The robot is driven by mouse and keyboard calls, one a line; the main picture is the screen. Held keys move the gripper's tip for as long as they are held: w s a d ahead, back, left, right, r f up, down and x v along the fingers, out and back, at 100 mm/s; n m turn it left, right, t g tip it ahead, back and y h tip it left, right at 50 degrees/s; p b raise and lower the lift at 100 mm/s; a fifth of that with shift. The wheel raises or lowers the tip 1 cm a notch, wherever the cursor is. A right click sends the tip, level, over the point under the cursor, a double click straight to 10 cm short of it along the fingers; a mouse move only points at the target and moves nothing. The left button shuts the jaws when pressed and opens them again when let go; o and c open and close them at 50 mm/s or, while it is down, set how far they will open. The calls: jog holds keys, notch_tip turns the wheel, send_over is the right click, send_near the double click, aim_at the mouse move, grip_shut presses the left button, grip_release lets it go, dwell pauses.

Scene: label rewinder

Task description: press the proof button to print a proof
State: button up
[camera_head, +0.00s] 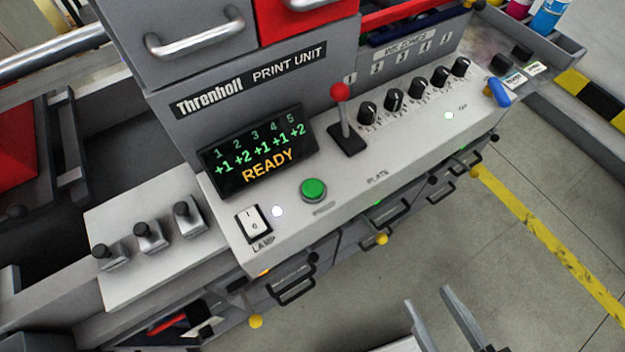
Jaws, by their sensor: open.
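A round green push button (314,190) stands on the pale sloping control panel (350,190) of the print unit. A small marking below it is too blurred to read, so I cannot confirm that it says proof. Behind it, a dark display (257,152) shows "READY" in orange under green numbers. My gripper (427,298) is at the bottom right, over the floor, with its two fingers apart and nothing between them. It is well apart from the button, below and to the right of it in the picture.
Near the button are a white rocker switch (253,222) and a red-knobbed lever (342,112). Black knobs (394,100) line the panel's right part, with a blue handle (497,92) at its end. Handles and yellow knobs stick out below the front edge. Floor at the right is clear.

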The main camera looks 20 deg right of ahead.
grip_shut()
dwell(1.5)
